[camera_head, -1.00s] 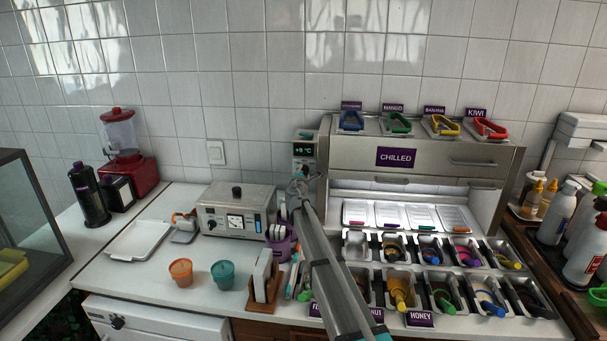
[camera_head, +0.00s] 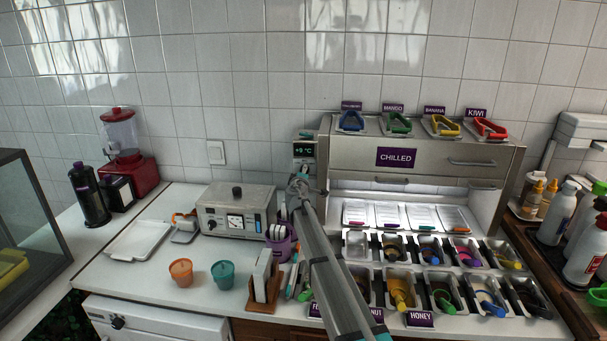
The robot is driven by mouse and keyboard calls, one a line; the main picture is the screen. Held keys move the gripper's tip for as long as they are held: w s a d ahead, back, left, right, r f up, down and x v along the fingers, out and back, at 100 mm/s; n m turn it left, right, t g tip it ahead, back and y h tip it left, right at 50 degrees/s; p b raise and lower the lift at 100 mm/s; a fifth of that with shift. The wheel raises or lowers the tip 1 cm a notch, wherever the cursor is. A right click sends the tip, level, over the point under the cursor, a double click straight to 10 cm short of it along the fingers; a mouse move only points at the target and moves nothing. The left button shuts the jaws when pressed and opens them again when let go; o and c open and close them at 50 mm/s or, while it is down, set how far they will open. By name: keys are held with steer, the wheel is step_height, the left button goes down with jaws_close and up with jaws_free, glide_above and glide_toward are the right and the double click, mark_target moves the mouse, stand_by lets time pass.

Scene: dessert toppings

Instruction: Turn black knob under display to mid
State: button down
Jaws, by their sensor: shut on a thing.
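A small green-lit display (camera_head: 304,150) sits on the narrow panel at the left end of the chilled topping unit. It shows a temperature in °C, and its digits are too small to read surely. My gripper (camera_head: 302,174) is at the panel just below the display, with my arm reaching up to it from the lower right. It is shut on the black knob there. The knob is hidden behind the gripper, so its pointer and setting cannot be seen.
The chilled unit's front (camera_head: 460,158) stands right of my gripper, with topping bins below. A metal appliance (camera_head: 210,221) with its own black knobs and a purple cup (camera_head: 281,246) stand to the left.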

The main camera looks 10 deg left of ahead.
steer(key=shift+m, duration=1.3)
steer(key=shift+c, duration=1.3)
jaws_free()
steer(key=shift+s, duration=0.15)
steer(key=s, duration=1.1)
steer(key=shift+s+a, duration=0.2)
steer(key=shift+s, duration=0.15)
steer(key=shift+s, duration=0.1)
